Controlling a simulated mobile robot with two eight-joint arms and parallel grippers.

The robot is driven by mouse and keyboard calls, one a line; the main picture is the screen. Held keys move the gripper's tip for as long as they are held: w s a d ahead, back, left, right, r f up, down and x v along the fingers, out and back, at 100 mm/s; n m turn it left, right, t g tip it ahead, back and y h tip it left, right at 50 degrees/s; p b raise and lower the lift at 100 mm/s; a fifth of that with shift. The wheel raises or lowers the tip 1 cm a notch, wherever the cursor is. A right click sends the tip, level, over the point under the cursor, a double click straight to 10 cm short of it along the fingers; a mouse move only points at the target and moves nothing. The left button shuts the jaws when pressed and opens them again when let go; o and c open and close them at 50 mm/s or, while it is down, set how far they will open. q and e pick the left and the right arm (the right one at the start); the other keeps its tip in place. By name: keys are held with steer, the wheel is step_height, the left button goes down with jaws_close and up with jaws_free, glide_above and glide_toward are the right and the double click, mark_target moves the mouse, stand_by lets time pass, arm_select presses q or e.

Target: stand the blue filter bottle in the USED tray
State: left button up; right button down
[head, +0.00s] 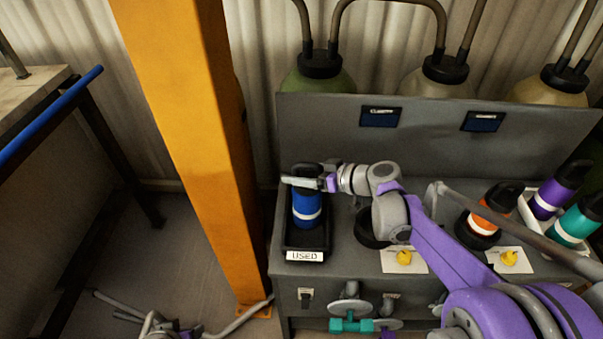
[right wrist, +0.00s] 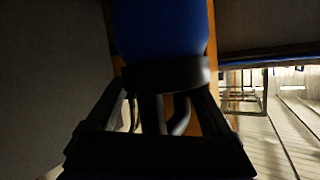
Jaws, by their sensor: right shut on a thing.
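The blue filter bottle (head: 307,211), with a white band and black top, stands upright in the head view, within the outline of the black USED tray (head: 322,238). Whether its base touches the tray floor cannot be told. My right gripper (head: 310,183) is shut on the bottle at its black upper part. In the right wrist view the blue body (right wrist: 160,28) and black collar show between the fingers (right wrist: 160,110). My left gripper (head: 120,308) is low at the bottom left, away from the bench; its jaws are unclear.
An orange post (head: 190,120) stands just left of the grey bench. Right of the tray is a dark round opening (head: 366,238), partly behind my right arm. A grey back panel (head: 330,130) rises behind.

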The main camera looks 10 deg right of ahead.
jaws_free()
steer(key=shift+f, duration=0.1)
